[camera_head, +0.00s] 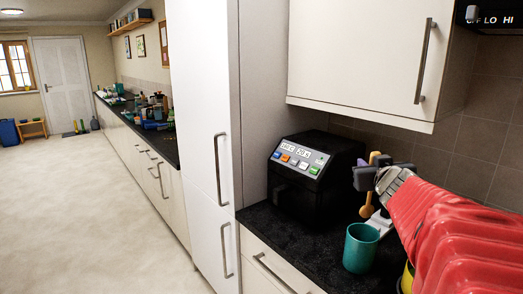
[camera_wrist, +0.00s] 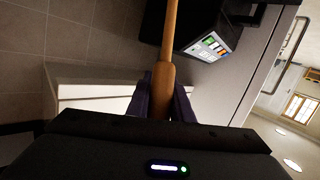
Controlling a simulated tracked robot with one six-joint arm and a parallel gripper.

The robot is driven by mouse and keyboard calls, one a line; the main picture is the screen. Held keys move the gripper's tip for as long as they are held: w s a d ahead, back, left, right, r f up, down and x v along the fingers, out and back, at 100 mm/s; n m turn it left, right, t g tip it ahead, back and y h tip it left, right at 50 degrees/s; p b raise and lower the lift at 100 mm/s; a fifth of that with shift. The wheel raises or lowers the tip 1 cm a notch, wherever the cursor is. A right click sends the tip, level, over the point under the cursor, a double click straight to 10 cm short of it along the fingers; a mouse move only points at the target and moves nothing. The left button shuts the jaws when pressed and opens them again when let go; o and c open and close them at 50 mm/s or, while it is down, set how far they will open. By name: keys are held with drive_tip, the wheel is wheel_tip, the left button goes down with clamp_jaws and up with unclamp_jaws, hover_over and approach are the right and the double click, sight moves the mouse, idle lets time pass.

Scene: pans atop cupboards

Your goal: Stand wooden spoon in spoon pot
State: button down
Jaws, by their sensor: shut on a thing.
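The wooden spoon (camera_head: 367,204) is in my gripper (camera_head: 374,163), with one end hanging below the jaws in the head view. In the wrist view, the spoon (camera_wrist: 168,60) runs up from between the two dark purple fingers of my gripper (camera_wrist: 161,95), which are shut on it. The spoon pot appears to be the teal cup (camera_head: 361,247), standing upright on the dark worktop. The spoon is above and behind the pot in the picture, apart from it. The inside of the pot is mostly hidden.
A black appliance (camera_head: 312,172) with coloured buttons stands left of my gripper. A pale object (camera_head: 380,222) lies behind the pot, and a yellow thing (camera_head: 406,279) is partly hidden by my red arm. A wall cupboard (camera_head: 365,50) hangs above. Worktop (camera_head: 310,238) left of the pot is clear.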

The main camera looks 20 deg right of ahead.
drive_tip(key=shift+f, duration=7.5)
drive_tip(key=c, duration=1.5)
unclamp_jaws()
approach(361, 212)
drive_tip(key=shift+s+a+f, duration=0.2)
drive_tip(key=shift+s+a, duration=0.55)
drive_tip(key=shift+f, duration=0.1)
